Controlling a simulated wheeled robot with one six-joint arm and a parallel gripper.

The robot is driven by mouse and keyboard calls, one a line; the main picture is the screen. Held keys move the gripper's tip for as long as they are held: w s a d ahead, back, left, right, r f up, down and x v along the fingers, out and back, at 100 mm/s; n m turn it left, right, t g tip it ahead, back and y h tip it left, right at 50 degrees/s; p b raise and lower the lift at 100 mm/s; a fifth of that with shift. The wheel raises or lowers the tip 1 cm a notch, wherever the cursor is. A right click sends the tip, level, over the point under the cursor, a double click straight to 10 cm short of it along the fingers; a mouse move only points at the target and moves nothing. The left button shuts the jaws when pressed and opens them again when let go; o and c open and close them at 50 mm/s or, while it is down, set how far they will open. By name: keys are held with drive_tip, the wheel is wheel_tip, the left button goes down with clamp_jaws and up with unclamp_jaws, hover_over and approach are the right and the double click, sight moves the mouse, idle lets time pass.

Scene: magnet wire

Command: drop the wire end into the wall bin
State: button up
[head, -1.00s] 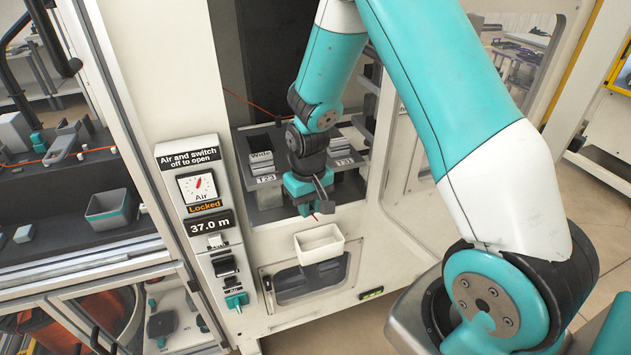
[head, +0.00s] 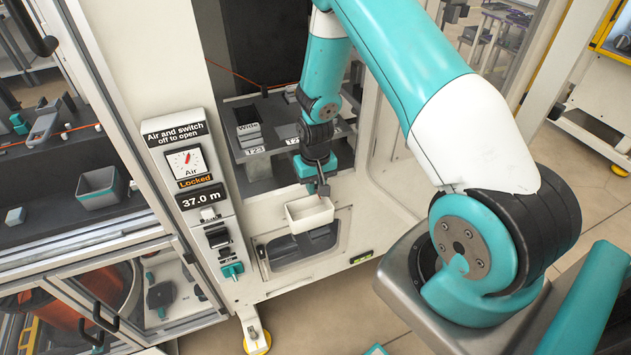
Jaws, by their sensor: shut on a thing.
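The wall bin (head: 308,216) is a small white open-topped box on the front of the cream machine, below its opening. My gripper (head: 323,190) points down just above the bin's back rim, near its middle. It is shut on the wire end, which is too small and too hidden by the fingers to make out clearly. I cannot tell whether the fingertips are inside the rim.
An orange wire (head: 238,77) runs across the machine's dark opening. A shelf with labelled blocks (head: 250,140) lies behind my gripper. A control panel (head: 190,175) reading "Locked" and "37.0 m" stands to the left. A grey bin (head: 100,187) sits behind the left glass.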

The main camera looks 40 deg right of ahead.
sight(316, 187)
drive_tip(key=o, duration=0.8)
wheel_tip(316, 187, up, 17)
drive_tip(key=b, duration=0.3)
drive_tip(key=shift+r, duration=0.2)
drive_tip(key=s+a+r+n+y, duration=0.2)
drive_tip(key=s+a+r+n, duration=0.35)
drive_tip(key=a, duration=0.65)
drive_tip(key=s+a+r+n+y, duration=0.1)
drive_tip(key=s+a+r+n, duration=0.1)
drive_tip(key=s+a, duration=0.3)
drive_tip(key=s+a+r+n+y, duration=0.1)
drive_tip(key=s+a+r+n, duration=0.2)
drive_tip(key=s, duration=0.8)
drive_tip(key=shift+s+a+r, duration=0.35)
drive_tip(key=shift+a+r, duration=0.55)
drive_tip(key=shift+a, duration=0.35)
